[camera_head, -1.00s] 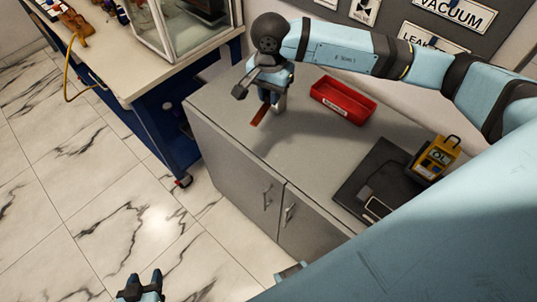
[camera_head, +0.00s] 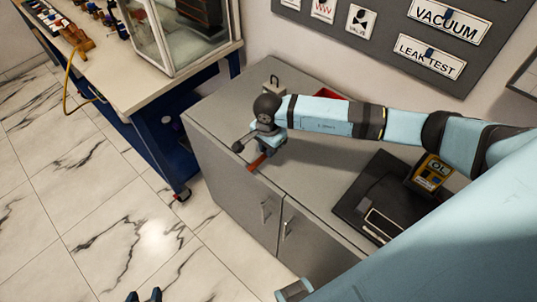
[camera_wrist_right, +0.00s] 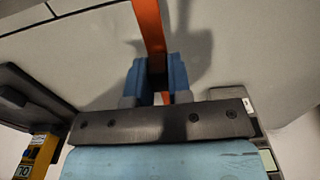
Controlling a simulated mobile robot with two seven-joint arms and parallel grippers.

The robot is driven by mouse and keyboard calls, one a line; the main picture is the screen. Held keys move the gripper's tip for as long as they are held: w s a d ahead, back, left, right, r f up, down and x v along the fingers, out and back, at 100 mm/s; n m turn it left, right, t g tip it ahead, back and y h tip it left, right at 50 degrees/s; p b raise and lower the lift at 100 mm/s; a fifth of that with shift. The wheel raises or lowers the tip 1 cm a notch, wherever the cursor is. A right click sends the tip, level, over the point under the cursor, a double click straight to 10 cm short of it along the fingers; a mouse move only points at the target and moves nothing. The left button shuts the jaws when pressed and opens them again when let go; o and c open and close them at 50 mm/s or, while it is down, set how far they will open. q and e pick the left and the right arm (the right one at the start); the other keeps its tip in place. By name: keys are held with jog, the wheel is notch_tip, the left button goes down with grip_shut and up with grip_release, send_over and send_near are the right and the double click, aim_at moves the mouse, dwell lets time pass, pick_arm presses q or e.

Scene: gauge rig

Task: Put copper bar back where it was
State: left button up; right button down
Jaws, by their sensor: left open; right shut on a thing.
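The copper bar (camera_head: 257,162) is a flat orange-brown strip over the grey cabinet top, near its front edge. My right gripper (camera_head: 262,153) is shut on it. In the right wrist view the copper bar (camera_wrist_right: 149,28) runs away from between the blue fingers of the gripper (camera_wrist_right: 156,75). I cannot tell whether the bar touches the cabinet top. My left gripper (camera_head: 145,296) shows only its fingertips at the bottom edge of the head view, open and away from the cabinet.
On the cabinet top (camera_head: 310,178), a grey block with a handle (camera_head: 272,86) stands behind my right wrist. A red tray (camera_head: 332,93) is mostly hidden by my right arm. A black mat (camera_head: 355,198) and a yellow meter (camera_head: 431,172) are at right. A blue-framed bench (camera_head: 157,139) stands left.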

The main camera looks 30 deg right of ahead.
aim_at(268, 162)
notch_tip(268, 162, down, 4)
jog(key=shift+f, duration=0.2)
jog(key=shift+f, duration=0.1)
jog(key=shift+f, duration=0.15)
jog(key=c, duration=1.1)
grip_release()
jog(key=shift+o, duration=0.2)
jog(key=shift+r, duration=0.2)
